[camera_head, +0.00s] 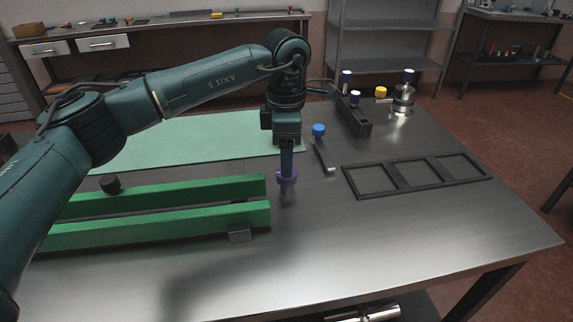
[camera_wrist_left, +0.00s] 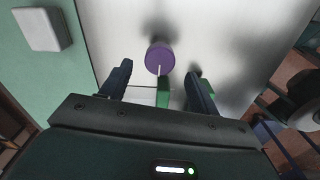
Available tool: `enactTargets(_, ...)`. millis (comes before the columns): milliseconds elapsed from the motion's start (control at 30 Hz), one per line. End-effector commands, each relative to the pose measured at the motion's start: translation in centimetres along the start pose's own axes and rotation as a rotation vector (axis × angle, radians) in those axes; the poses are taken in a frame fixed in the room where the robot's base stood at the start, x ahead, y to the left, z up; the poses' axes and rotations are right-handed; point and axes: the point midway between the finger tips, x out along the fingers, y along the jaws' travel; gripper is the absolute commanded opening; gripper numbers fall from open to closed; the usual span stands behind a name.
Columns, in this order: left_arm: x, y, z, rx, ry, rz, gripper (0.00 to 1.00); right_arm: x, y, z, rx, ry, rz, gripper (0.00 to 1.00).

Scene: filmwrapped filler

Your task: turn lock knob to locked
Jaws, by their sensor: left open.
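A purple round knob (camera_head: 287,179) stands at the metal table, just off the right end of the green rails. In the left wrist view the knob (camera_wrist_left: 160,57) shows a thin pale line running from its near edge. My left gripper (camera_head: 287,163) points down right above the knob and partly covers it in the head view. In the wrist view the two dark fingers of my left gripper (camera_wrist_left: 159,72) are spread apart, with the knob beyond and between their tips. I cannot tell whether they touch it. My right gripper is not in view.
Two green rails (camera_head: 160,234) lie left of the knob, with a black knob (camera_head: 110,183) on them. A green mat (camera_head: 200,137) lies behind. A blue-topped lever (camera_head: 319,131) and a black three-opening frame (camera_head: 372,178) are to the right. The table front is clear.

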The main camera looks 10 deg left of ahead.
Motion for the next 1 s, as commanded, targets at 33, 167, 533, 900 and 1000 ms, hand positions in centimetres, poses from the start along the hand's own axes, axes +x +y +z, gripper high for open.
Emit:
enactTargets(33, 0.9, -0.1, 0.0, 0.0, 0.001, -0.002, 0.61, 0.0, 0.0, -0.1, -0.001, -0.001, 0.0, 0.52)
enactTargets(167, 2.5, 0.0, 0.0, 0.0, 0.0, -0.001, 0.61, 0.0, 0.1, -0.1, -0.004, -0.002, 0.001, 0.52)
enactTargets(533, 3.6, 0.0, 0.0, 0.0, -0.001, 0.0, 0.61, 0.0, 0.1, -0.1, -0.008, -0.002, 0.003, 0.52)
enactTargets(900, 3.6, 0.0, 0.0, 0.0, -0.001, 0.0, 0.37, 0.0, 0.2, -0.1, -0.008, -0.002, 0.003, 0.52)
enactTargets(1000, 3.6, 0.0, 0.1, 0.0, -0.001, 0.0, 0.29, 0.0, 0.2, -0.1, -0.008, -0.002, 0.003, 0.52)
